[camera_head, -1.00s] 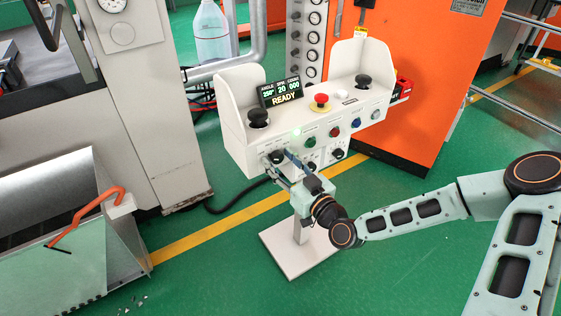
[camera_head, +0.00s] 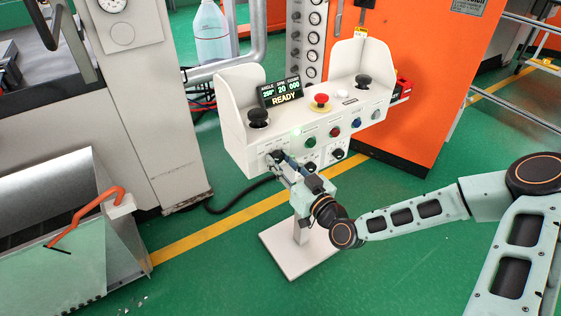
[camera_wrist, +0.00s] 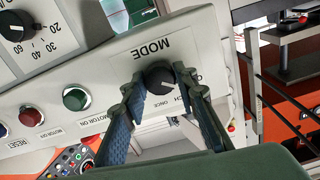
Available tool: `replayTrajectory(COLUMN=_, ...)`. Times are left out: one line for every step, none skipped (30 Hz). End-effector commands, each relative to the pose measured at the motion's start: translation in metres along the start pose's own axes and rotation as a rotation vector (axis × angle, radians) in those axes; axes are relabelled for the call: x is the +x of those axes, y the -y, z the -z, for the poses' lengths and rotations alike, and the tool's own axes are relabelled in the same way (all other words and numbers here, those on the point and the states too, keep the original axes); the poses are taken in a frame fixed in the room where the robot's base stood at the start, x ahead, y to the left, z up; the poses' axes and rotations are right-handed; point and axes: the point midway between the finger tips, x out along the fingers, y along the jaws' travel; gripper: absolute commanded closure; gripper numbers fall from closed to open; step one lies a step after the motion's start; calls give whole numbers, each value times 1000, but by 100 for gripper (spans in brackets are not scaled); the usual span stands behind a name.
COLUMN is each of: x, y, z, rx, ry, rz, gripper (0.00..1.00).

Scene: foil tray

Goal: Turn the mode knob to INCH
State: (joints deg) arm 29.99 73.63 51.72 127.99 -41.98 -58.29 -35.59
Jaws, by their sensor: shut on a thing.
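The black mode knob (camera_wrist: 158,78) sits on the white panel under an upside-down MODE label in the wrist view. My gripper (camera_wrist: 161,74) is shut on it, one blue-grey finger on each side. A pale mark on the knob faces the lower right, toward a partly covered label ending in "CH"; "ONCE" shows below. In the head view, my gripper (camera_head: 280,159) reaches the lower left front of the control console (camera_head: 240,151), and the fingers partly cover the knob there.
Green, red and blue buttons line the console front beside the knob. A red emergency stop (camera_head: 320,101) and a READY display (camera_head: 281,92) are on top. The console stands on a pedestal with a pale base plate (camera_head: 299,251). Green floor is open around it.

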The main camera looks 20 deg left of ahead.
Motion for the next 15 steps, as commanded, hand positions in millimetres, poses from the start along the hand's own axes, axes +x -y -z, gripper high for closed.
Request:
replayTrajectory(x=0, y=0, z=0, rx=28, ry=-1, rz=0, gripper=97)
replayTrajectory(x=0, y=0, z=0, rx=49, ry=-1, rz=0, gripper=97)
replayTrajectory(x=0, y=0, z=0, rx=78, ry=-1, rz=0, gripper=97)
replayTrajectory(x=0, y=0, z=0, rx=101, ry=-1, rz=-1, gripper=97)
replayTrajectory(x=0, y=0, z=-1, rx=124, ry=-1, rz=-1, gripper=97)
replayTrajectory(x=0, y=-1, z=-1, rx=157, ry=-1, rz=-1, gripper=97)
replayTrajectory(x=0, y=-1, z=-1, rx=182, ry=-1, rz=-1, gripper=97)
replayTrajectory(x=0, y=-1, z=-1, rx=207, ry=-1, rz=-1, gripper=97)
replayTrajectory(x=0, y=0, z=-1, rx=240, ry=0, rz=-1, gripper=97)
replayTrajectory(x=0, y=0, z=-1, rx=264, ry=0, rz=-1, gripper=97)
replayTrajectory(x=0, y=0, z=-1, rx=288, ry=0, rz=0, gripper=97)
replayTrajectory(x=0, y=0, z=-1, rx=320, ry=0, rz=0, gripper=97)
replayTrajectory(x=0, y=0, z=0, rx=342, ry=0, rz=0, gripper=97)
replayTrajectory(x=0, y=0, z=0, rx=364, ry=0, rz=0, gripper=97)
replayTrajectory(x=0, y=0, z=0, rx=393, ry=0, rz=0, gripper=97)
